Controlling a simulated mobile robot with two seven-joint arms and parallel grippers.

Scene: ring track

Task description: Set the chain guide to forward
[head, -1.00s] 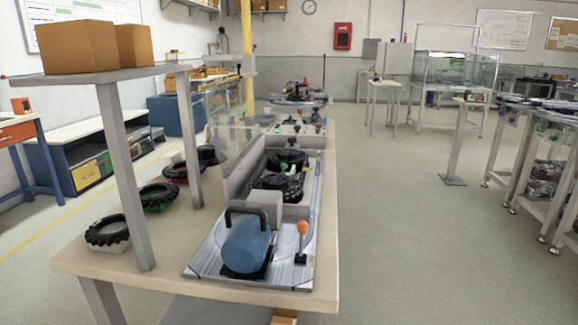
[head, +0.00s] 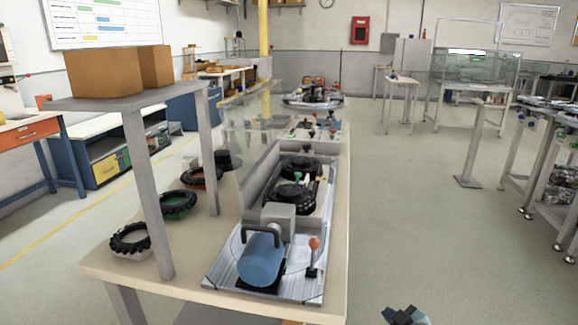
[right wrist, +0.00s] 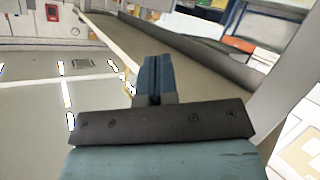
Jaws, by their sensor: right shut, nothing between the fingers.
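I cannot tell for sure which part is the chain guide. A small lever with an orange ball knob (head: 314,243) stands upright at the near right corner of the metal plate (head: 222,277) on the bench. A blue motor-like cylinder (head: 261,262) with a black handle is beside it. Farther along the track are dark wheels (head: 290,194) and small levers with coloured knobs (head: 312,122). My right gripper (head: 405,314) is at the bottom edge, right of the bench and apart from it. In the right wrist view its blue fingers (right wrist: 153,72) are together and empty. My left gripper is out of view.
A grey shelf (head: 130,98) on posts, bearing cardboard boxes (head: 103,72), stands over the bench's left side. Black tyre-like rings (head: 130,239) lie below it. The floor (head: 420,230) right of the bench is free.

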